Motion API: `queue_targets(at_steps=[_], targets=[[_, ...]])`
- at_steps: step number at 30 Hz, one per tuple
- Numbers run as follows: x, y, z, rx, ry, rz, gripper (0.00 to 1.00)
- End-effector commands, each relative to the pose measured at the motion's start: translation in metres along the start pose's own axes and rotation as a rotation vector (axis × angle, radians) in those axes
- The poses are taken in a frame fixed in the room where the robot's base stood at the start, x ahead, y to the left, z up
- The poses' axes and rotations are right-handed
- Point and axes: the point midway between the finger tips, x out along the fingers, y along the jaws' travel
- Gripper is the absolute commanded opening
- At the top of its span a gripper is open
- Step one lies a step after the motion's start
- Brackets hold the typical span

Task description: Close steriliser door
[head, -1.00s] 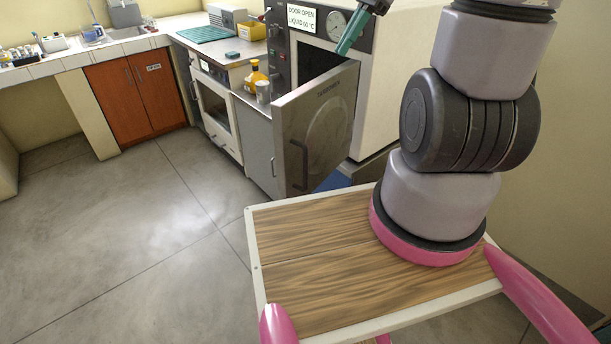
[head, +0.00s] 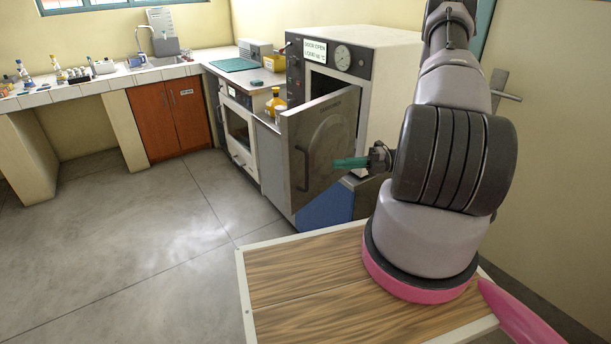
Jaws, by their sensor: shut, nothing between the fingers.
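The steriliser (head: 385,75) is a white box with a dark control panel, a round gauge and a sign reading "DOOR OPEN". Its grey metal door (head: 325,135) stands open, swung out toward me, with a dark handle (head: 301,168) near its left edge. A strip of the dark chamber shows above the door. My gripper (head: 340,163) has green fingers that are shut and empty. It points left and overlaps the door's lower right part in the picture, near the hinge side. I cannot tell whether it touches the door.
A counter with a white oven (head: 239,130) stands left of the steriliser. An amber bottle (head: 276,103) stands behind the door's left edge. A blue panel (head: 326,207) lies below the steriliser. The floor (head: 130,240) on the left is clear.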

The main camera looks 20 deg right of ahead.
Motion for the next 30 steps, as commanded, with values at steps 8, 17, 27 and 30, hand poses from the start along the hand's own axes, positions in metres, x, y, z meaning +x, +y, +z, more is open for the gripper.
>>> queue_targets(at_steps=[8,17,27,30], targets=[[0.016,-0.008,0.000,0.044,-0.024,0.020,0.00],[0.070,-0.007,0.001,0.040,-0.023,0.018,0.00],[0.099,-0.006,0.002,0.040,-0.024,0.017,0.00],[0.099,-0.006,0.002,0.039,-0.025,0.017,0.00]])
